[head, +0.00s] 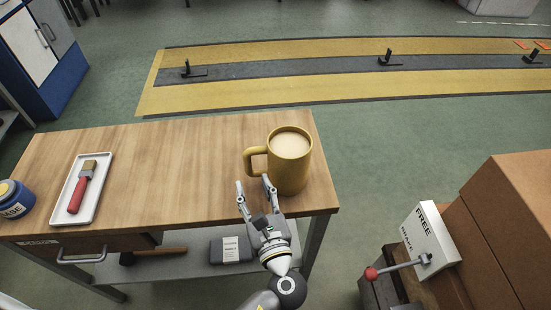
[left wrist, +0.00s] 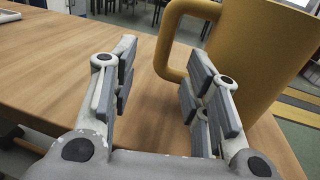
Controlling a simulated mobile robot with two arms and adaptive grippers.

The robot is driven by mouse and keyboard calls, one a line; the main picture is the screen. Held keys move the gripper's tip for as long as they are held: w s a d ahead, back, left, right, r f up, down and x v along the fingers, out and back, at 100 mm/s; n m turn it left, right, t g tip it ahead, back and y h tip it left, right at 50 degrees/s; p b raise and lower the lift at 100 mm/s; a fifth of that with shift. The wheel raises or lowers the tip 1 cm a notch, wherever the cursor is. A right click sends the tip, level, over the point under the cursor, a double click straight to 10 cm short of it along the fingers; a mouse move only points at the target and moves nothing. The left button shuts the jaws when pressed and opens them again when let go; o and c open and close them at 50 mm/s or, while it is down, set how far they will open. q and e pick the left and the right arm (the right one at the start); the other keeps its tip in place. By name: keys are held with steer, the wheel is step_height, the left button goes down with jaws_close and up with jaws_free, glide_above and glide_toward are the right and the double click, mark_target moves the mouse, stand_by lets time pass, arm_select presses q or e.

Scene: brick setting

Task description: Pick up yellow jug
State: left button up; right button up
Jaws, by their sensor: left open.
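The yellow jug (head: 289,162) stands upright near the right end of the wooden table, filled with a pale, creamy content. Its handle (head: 255,160) points left in the head view. My left gripper (head: 256,190) is open at the table's front edge, just in front of the jug and its handle. In the left wrist view the jug (left wrist: 258,60) fills the upper right, and its handle (left wrist: 168,45) shows beyond the open fingers (left wrist: 160,85). My right gripper is not in view.
The wooden table (head: 190,150) is clear left of the jug. A white tray (head: 98,195) with a red-handled brush (head: 80,188) and a blue jar (head: 14,200) are at the left. A lever with a red knob (head: 371,274) and brown boxes (head: 510,220) stand at the right.

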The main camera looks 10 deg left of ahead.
mark_target(249, 168)
arm_select(q)
steer(key=shift+w+a+r, duration=0.2)
steer(key=shift+w+a, duration=0.1)
steer(key=shift+w, duration=0.25)
steer(key=shift+w+a+r, duration=0.1)
steer(key=shift+w, duration=0.15)
steer(key=shift+w+a, duration=0.25)
steer(key=shift+w, duration=0.3)
steer(key=p+x, duration=0.1)
steer(key=x, duration=0.3)
steer(key=shift+w, duration=0.3)
steer(key=shift+w+a, duration=0.1)
steer(key=shift+w, duration=0.1)
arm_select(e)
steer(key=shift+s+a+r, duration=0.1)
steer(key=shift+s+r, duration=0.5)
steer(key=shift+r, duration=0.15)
arm_select(q)
jaws_close()
